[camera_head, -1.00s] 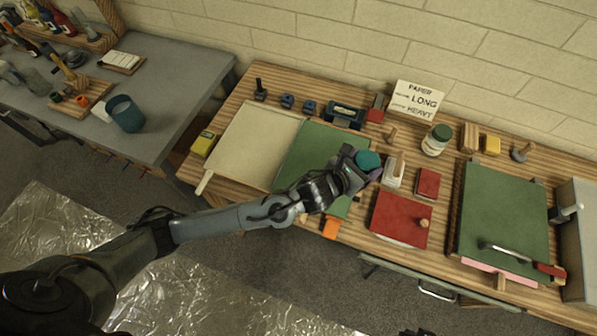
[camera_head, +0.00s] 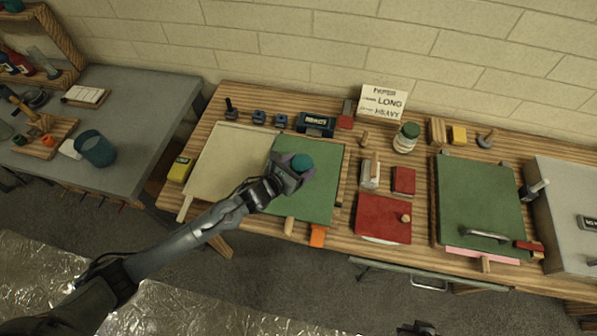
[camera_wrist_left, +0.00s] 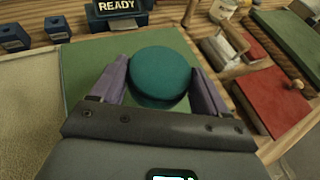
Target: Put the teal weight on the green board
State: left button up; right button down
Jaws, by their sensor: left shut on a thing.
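The teal weight (camera_head: 303,162) is a round, flat-topped piece held in my left gripper (camera_head: 296,167). In the left wrist view the teal weight (camera_wrist_left: 160,76) sits between the two purple fingers (camera_wrist_left: 207,90), which are shut on it. The gripper is over the green board (camera_head: 318,200) beside the cream board. In the left wrist view the green board (camera_wrist_left: 88,62) lies beneath and around the weight. I cannot tell whether the weight touches the board. My right gripper is not clearly in view.
The cream board (camera_head: 225,160) lies left of the green one. A red book (camera_head: 383,220), a small red box (camera_head: 404,180) and a pale wooden-topped holder (camera_head: 370,175) lie to the right. A second green panel (camera_head: 478,200) lies farther right. A READY device (camera_head: 316,124) stands behind the board.

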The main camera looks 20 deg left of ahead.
aim_at(298, 173)
pick_arm(q)
jog(key=shift+f, duration=1.8)
jog(key=shift+f, duration=0.2)
jog(key=o, duration=1.7)
jog(key=shift+f, duration=0.15)
jog(key=shift+o, duration=0.2)
